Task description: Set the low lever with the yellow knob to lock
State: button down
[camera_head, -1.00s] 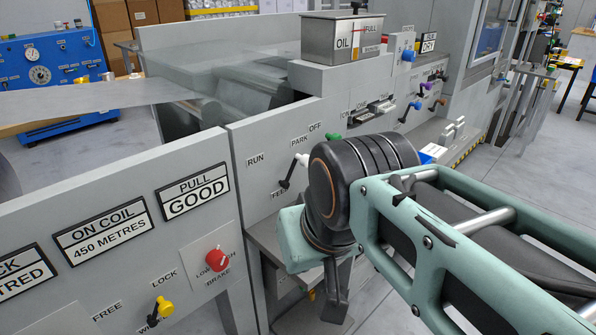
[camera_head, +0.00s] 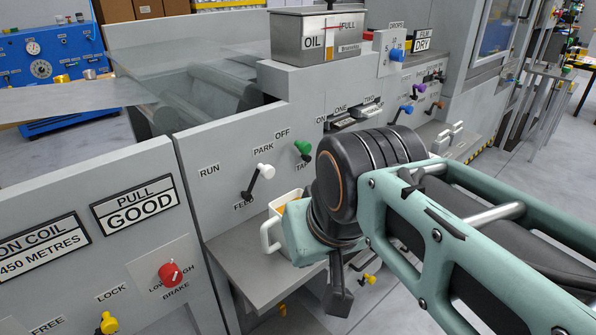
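The lever with the yellow knob (camera_head: 108,322) stands at the bottom left edge of the head view, on the grey panel under the LOCK label (camera_head: 111,291). The FREE label (camera_head: 47,327) is to its left. Its lower part is cut off by the frame, so its exact setting cannot be told. My gripper (camera_head: 340,300) points down in front of the shelf, well right of this knob and apart from it. Only a dark part of it shows below my wrist; whether it is open or shut cannot be told.
A red brake knob (camera_head: 170,273) is just above right of the yellow one. A white-knobbed lever (camera_head: 264,171) and green knob (camera_head: 303,148) sit higher. A pale mug (camera_head: 268,235) on the shelf (camera_head: 240,270) is close beside my wrist. Another yellow knob (camera_head: 369,279) is below it.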

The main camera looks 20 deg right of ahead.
aim_at(371, 281)
jog(key=i+l+u, duration=0.1)
jog(key=l, duration=0.9)
jog(key=i+l, duration=0.15)
jog(key=l, duration=0.85)
jog(key=i+l+u, duration=0.15)
jog(key=l, duration=0.9)
jog(key=k+j, duration=0.1)
jog(key=z, duration=0.1)
jog(key=l+u, duration=0.1)
jog(key=i, duration=0.05)
